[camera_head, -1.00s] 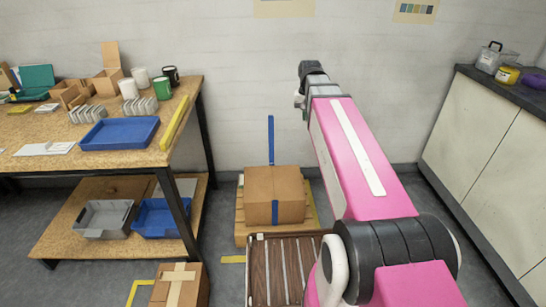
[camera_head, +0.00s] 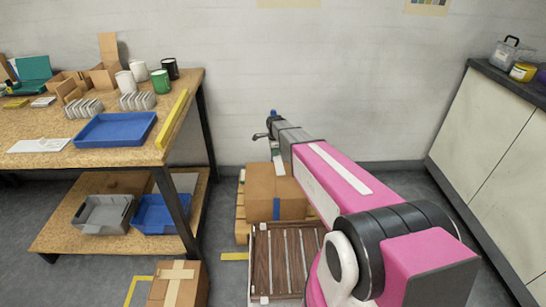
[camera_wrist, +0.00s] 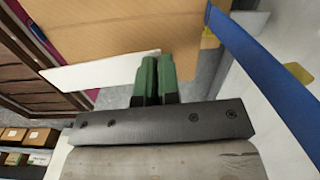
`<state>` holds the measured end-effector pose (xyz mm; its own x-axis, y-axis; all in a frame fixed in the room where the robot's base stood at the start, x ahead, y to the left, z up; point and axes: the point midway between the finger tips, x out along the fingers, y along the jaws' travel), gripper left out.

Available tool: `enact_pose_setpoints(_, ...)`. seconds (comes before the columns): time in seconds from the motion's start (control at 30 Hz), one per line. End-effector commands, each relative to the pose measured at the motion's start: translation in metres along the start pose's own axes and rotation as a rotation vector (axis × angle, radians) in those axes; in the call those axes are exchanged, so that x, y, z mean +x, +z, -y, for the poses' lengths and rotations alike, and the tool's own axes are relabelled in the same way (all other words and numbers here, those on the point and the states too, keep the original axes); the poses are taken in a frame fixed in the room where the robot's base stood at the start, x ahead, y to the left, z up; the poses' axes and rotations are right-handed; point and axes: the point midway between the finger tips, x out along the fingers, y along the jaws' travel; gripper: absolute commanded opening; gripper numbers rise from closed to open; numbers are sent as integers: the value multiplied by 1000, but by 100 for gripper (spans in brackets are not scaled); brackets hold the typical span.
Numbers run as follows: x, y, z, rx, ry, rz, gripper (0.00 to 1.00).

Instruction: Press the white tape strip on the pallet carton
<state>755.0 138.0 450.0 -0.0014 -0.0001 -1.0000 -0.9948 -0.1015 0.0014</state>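The fingertips overlap the strip's right end in the picture; contact is unclear.
A slatted brown rack (camera_head: 285,262) stands in front of the pallet. A taped carton (camera_head: 178,285) is on the floor at front left. A workbench (camera_head: 60,120) stands left, a counter (camera_head: 490,150) right. A blue bar (camera_wrist: 265,80) runs down the wrist view's right side.

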Motion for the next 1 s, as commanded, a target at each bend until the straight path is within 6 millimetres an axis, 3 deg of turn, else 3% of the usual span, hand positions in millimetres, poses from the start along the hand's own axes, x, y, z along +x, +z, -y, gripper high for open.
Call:
enact_pose_setpoints(0.1,22,7,4,67,1,0,0)
enact_pose_setpoints(0.2,28,9,5,94,0,0,0)
enact_pose_setpoints(0.67,29,10,4,99,-1,0,0)
enact_pose_setpoints(1.0,48,10,5,98,0,-1,0)
